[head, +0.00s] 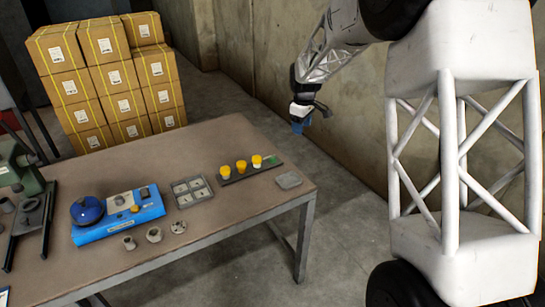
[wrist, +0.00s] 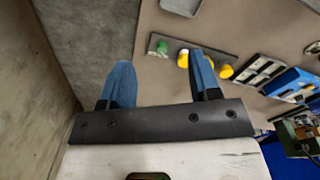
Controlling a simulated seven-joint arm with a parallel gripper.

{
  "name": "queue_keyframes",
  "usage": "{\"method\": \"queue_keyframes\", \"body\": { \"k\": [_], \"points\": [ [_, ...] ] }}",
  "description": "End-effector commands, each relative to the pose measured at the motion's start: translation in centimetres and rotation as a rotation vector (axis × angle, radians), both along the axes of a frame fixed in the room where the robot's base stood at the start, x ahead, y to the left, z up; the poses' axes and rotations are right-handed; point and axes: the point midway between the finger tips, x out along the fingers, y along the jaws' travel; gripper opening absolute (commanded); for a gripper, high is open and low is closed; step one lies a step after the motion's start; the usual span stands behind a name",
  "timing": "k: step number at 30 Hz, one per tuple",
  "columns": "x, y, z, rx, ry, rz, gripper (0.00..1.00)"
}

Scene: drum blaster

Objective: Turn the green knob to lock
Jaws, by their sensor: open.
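A dark strip (head: 231,179) lies near the right end of the table. It carries three yellow-capped knobs, one of them the right yellow knob (head: 257,161), and a small green part (head: 273,161) at its right end. In the wrist view the green knob (wrist: 162,46) shows at the strip's left end, beside a yellow knob (wrist: 183,58). My gripper (head: 300,126) hangs in the air beyond the table's far right edge, apart from the strip. In the wrist view its two blue fingers (wrist: 160,75) are spread with nothing between them. One finger partly covers the yellow knobs.
A grey square plate (head: 289,181) lies beside the strip. A grey tray (head: 192,191), a blue device (head: 117,215) and small metal parts stand farther left on the table (head: 215,148). A concrete wall (head: 350,110) stands behind my arm. Stacked boxes (head: 110,80) stand behind the table.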

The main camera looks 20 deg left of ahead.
Motion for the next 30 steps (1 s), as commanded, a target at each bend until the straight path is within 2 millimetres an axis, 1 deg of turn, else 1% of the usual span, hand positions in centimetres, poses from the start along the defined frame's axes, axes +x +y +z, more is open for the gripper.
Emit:
{"method": "queue_keyframes", "body": {
  "k": [1,9,15,18,21,24,30],
  "points": [
    [0.8,1.1,-1.1,-0.003,0.004,0.022,0.57],
    [4.0,6.0,-6.2,-0.012,0.021,0.147,0.57],
    [5.9,9.6,-10.2,-0.017,0.033,0.237,0.57],
    [6.6,10.9,-11.7,-0.019,0.036,0.272,0.57],
    [7.0,12.0,-12.9,-0.021,0.039,0.298,0.57],
    [7.3,12.6,-13.5,-0.021,0.040,0.313,0.57],
    [7.4,12.8,-13.9,-0.021,0.041,0.320,0.57]
  ]
}}
